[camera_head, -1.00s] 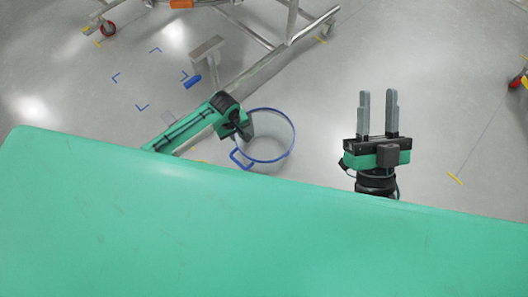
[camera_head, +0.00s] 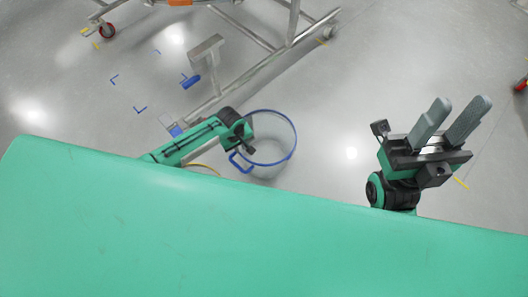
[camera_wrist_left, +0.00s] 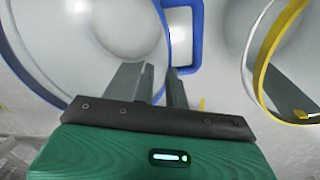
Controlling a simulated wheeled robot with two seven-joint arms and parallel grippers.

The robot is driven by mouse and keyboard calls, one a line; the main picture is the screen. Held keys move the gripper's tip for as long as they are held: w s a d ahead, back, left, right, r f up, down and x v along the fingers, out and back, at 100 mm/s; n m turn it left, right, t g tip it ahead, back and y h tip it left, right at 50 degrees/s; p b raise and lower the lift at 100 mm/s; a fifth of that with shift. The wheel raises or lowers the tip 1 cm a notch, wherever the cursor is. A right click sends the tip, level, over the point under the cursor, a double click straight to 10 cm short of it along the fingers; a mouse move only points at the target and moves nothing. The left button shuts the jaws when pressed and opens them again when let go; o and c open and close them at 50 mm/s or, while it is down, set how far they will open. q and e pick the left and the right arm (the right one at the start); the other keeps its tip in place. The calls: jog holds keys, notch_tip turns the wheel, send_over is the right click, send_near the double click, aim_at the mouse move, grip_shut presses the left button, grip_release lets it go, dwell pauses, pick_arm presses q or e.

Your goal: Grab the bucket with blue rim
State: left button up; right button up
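The bucket with the blue rim (camera_head: 294,151) stands on the floor beyond the green surface, its blue handle (camera_head: 239,163) toward me. My left gripper (camera_head: 243,140) is at the bucket's left edge, partly hidden by its own arm. In the left wrist view, the blue rim (camera_wrist_left: 167,30) and handle (camera_wrist_left: 197,36) lie just beyond the left gripper's fingers (camera_wrist_left: 158,80). The rim runs down behind or between them; I cannot tell whether they touch it. My right gripper (camera_head: 452,120) is open and empty, to the right.
A yellow-rimmed container (camera_wrist_left: 262,65) stands right of the left fingers in the wrist view. A metal wheeled frame (camera_head: 265,70) stands behind the bucket. The green surface (camera_head: 250,235) fills the foreground. Floor between bucket and right gripper is clear.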

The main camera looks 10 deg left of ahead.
pick_arm(q)
jog(key=f+b, duration=0.2)
jog(key=f, duration=0.1)
jog(key=f+b, duration=0.1)
jog(key=f, duration=0.1)
jog(key=shift+s+d, duration=0.3)
grip_shut()
jog(key=shift+r, duration=0.15)
dwell(1.2)
